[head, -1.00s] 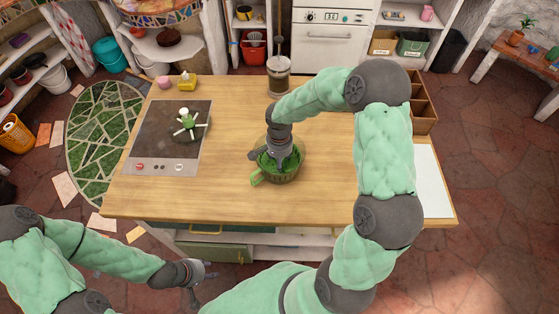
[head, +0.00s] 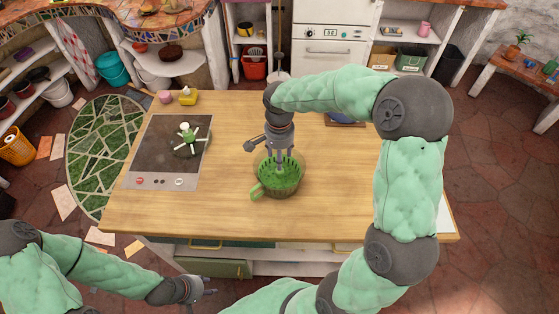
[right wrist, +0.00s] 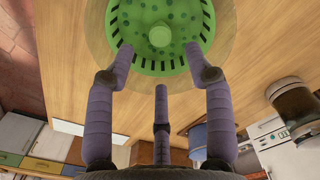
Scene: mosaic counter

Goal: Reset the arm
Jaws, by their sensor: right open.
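My right gripper (head: 281,170) points down over a green strainer (head: 280,185) with a handle, which sits in a clear bowl (head: 300,173) on the wooden counter. In the right wrist view, the gripper's purple fingers (right wrist: 160,50) are spread apart with nothing between them. The perforated green strainer (right wrist: 145,60) with a round knob lies just beyond the fingertips. Whether any finger touches it, I cannot tell. My left gripper (head: 203,292) hangs at the lower left, in front of the counter, with its fingers apart and empty.
The counter (head: 330,215) bears a dark hob (head: 150,150) with a white-and-green knobbed item (head: 187,140), a pink cup (head: 165,97) and a yellow item (head: 187,96). A jar (right wrist: 293,100) shows at right in the wrist view. The counter's front middle is clear.

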